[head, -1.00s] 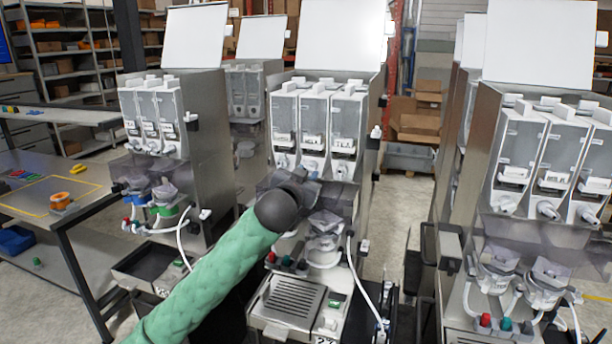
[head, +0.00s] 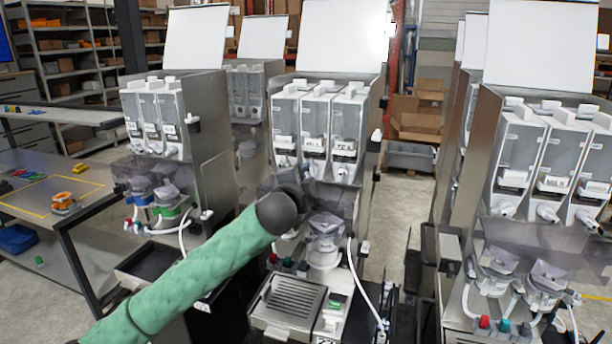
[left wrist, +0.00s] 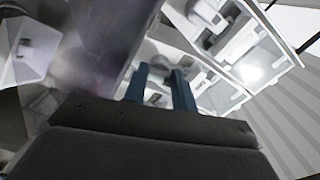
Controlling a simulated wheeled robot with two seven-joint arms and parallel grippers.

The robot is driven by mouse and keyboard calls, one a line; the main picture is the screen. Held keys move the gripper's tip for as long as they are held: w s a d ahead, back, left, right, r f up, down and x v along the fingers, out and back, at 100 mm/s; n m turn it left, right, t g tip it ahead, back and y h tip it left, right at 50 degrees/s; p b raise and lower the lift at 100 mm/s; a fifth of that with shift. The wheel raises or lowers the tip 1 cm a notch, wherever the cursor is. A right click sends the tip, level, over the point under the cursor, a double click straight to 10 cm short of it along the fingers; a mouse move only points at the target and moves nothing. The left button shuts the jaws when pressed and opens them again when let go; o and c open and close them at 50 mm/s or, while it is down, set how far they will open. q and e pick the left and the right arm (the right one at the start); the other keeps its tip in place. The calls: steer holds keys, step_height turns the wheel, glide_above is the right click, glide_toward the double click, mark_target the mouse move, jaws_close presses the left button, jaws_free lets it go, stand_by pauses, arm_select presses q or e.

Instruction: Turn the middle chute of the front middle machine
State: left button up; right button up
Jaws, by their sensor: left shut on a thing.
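The front middle machine (head: 363,155) stands at the centre of the head view, with three clear canisters side by side and white chutes below them. The middle canister (head: 315,115) has a white label. My left gripper (head: 305,188) is at the chute row, under the middle canister; my own wrist and the smoky cover partly hide it. In the left wrist view its two blue fingers (left wrist: 162,82) are close together around a small pale part, seemingly the middle chute (left wrist: 158,97). The chute's exact angle is hidden. My right gripper is not in view.
Similar machines stand at left (head: 210,130) and right (head: 520,150), close to the middle one. Below the gripper are a mixing bowl (head: 325,228), a drip tray (head: 290,298) and a white hose (head: 352,270). A raised lid (head: 340,35) stands on top.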

arm_select(q)
steer(key=m, duration=0.2)
steer(key=shift+m, duration=0.7)
steer(key=shift+p, duration=0.3)
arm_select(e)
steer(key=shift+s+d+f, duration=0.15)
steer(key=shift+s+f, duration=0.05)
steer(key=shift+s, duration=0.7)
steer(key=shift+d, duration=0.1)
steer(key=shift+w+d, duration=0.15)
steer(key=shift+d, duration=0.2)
